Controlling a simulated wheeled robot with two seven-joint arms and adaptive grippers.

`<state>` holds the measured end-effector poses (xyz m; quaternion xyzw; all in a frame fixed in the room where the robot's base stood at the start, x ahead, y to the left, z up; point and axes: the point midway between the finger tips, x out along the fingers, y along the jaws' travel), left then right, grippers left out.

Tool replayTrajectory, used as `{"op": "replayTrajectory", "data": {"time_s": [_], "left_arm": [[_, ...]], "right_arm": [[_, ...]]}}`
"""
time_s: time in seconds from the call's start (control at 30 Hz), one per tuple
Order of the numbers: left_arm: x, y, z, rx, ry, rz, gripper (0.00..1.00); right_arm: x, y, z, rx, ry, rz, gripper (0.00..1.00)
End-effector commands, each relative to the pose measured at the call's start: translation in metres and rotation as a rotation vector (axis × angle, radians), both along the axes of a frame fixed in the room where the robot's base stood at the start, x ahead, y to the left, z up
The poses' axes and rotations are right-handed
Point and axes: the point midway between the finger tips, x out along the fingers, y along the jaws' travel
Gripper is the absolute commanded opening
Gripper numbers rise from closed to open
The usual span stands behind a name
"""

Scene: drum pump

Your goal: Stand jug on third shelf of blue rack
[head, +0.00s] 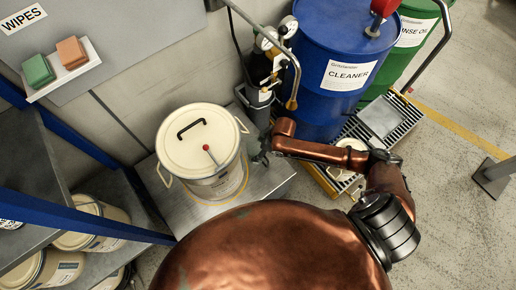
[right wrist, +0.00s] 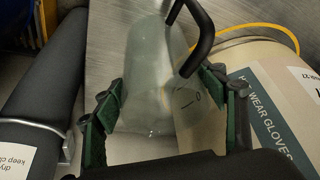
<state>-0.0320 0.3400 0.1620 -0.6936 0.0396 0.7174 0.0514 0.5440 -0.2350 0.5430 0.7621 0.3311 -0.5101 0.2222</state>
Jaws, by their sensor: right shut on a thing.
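My right gripper (head: 260,157) is low beside the large white-lidded pail (head: 200,140) in the head view. In the right wrist view my right gripper (right wrist: 158,90) has its green-padded fingers on both sides of a clear, translucent jug (right wrist: 150,75) and is shut on it. A black curved handle shows at the jug's upper right. In the head view the jug is not clearly visible. The blue rack (head: 90,222) stands at the left, with grey shelves and cream pails (head: 90,210) on them. Which shelf is the third cannot be told. My left gripper is out of view.
The pail stands on a metal bench (head: 270,182). Its label beside my right gripper reads WEAR GLOVES. A dark cylinder (right wrist: 45,90) is close on the gripper's other side. A blue CLEANER drum (head: 335,55) and a green drum (head: 415,45) stand at the back.

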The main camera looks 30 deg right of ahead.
Motion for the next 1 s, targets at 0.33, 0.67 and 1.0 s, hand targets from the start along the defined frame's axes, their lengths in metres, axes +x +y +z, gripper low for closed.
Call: {"op": "replayTrajectory", "data": {"time_s": [0.33,0.67,1.0], "left_arm": [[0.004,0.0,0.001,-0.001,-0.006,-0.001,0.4],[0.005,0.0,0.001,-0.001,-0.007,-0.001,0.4],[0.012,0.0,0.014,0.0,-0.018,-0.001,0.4]], "right_arm": [[0.0,0.0,-0.001,0.0,0.0,0.0,0.74],[0.0,0.0,-0.001,0.0,0.0,0.0,0.83],[-0.007,-0.009,0.032,-0.001,-0.004,0.001,0.83]]}}
